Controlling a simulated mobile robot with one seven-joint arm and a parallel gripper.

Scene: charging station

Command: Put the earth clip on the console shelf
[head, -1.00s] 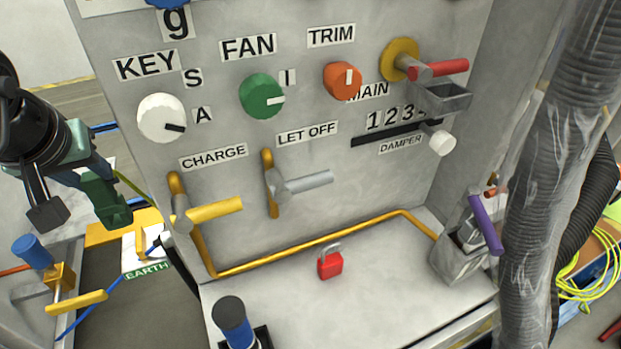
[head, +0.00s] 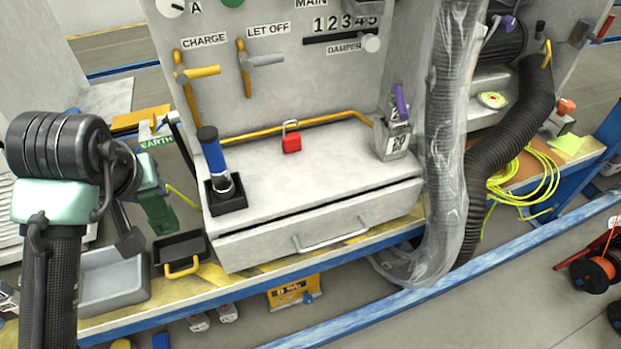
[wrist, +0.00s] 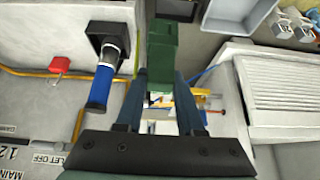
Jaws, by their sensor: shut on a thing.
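The green earth clip (head: 157,212) hangs from my gripper (head: 148,184) at the left of the head view, beside the console's left edge. In the wrist view the clip (wrist: 161,55) sits between the two dark fingers of my gripper (wrist: 160,88), which are shut on it. A yellow-green lead shows beside the clip. The console shelf (head: 320,170) is the pale grey ledge to the right of the clip. The clip is apart from the shelf; its exact height over it I cannot tell.
On the shelf stand a blue-handled tool (head: 213,155) in a black holder, a red padlock (head: 291,140) and a grey box (head: 391,138) with a purple handle. A yellow rail (head: 330,122) runs along the back. The shelf's front middle is clear. A wrapped hose (head: 440,150) hangs at right.

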